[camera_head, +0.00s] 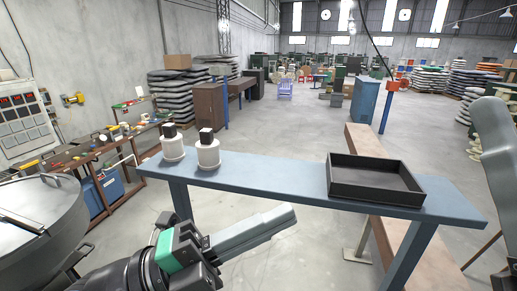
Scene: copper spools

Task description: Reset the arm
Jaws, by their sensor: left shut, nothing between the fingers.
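My left gripper (288,215) is in front of the near edge of the blue table (270,182), low in the view, pointing right. Its fingers are shut and hold nothing. Two white spools with black tops stand upright on the left end of the table: the left spool (173,149) and the right spool (208,155). The gripper is apart from both. An empty black tray (374,194) lies on the right part of the table.
A grey round drum (35,225) stands at the left, beside a cluttered workbench (95,152). The middle of the table is clear. A brown beam (365,142) runs behind and under the table. A blue cabinet (364,100) and stacked sacks (184,95) stand farther back.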

